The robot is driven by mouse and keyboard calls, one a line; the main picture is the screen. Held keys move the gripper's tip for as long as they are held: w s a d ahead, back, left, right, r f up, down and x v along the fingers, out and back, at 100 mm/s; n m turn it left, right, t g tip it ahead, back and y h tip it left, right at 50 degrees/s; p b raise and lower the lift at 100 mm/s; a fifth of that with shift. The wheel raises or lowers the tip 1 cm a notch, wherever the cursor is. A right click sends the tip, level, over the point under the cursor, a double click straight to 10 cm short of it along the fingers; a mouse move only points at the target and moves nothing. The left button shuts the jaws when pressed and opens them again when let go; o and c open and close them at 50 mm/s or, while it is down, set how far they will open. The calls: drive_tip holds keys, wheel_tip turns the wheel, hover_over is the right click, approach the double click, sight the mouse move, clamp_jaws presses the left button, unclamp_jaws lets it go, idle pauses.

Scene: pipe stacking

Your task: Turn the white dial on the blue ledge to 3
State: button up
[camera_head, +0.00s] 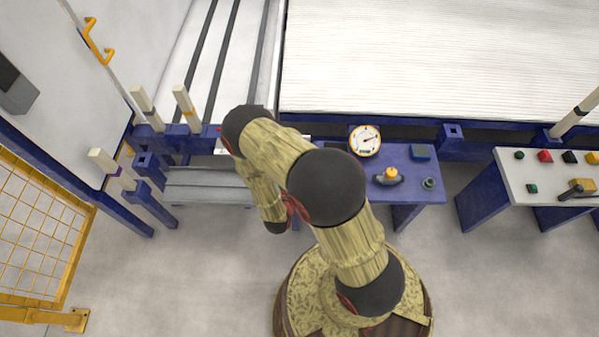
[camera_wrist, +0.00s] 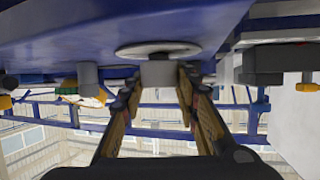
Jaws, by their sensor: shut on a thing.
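In the wrist view, a white round dial plate (camera_wrist: 130,50) lies against the blue ledge (camera_wrist: 90,28), with a short grey-white knob (camera_wrist: 158,73) standing out from its middle. My gripper (camera_wrist: 160,80) has its two fingers on either side of this knob, shut on it. The dial's numbers and pointer cannot be read from this edge-on angle. In the head view my arm hides the gripper and the held dial; part of the blue ledge (camera_head: 408,193) shows right of the arm.
A round white gauge (camera_head: 365,140) with a dark needle stands on the ledge. A button panel (camera_head: 545,180) is at right, a yellow mesh fence (camera_head: 40,225) at left.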

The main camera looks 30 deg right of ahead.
drive_tip(key=m+g+h, duration=0.1)
drive_tip(key=m+g, duration=0.2)
drive_tip(key=m+g+h, duration=0.2)
drive_tip(key=m+g, duration=0.1)
drive_tip(key=shift+w+g, duration=0.15)
drive_tip(key=shift+g, duration=0.25)
drive_tip(key=m+g, duration=0.5)
drive_tip(key=g, duration=0.1)
drive_tip(key=shift+m+b, duration=0.3)
drive_tip(key=shift+m, duration=0.1)
drive_tip(key=o, duration=1.1)
drive_tip(key=shift+o, duration=0.3)
drive_tip(key=v, duration=1.1)
drive_tip(key=shift+w+a+r, duration=0.2)
drive_tip(key=shift+a+r, duration=0.1)
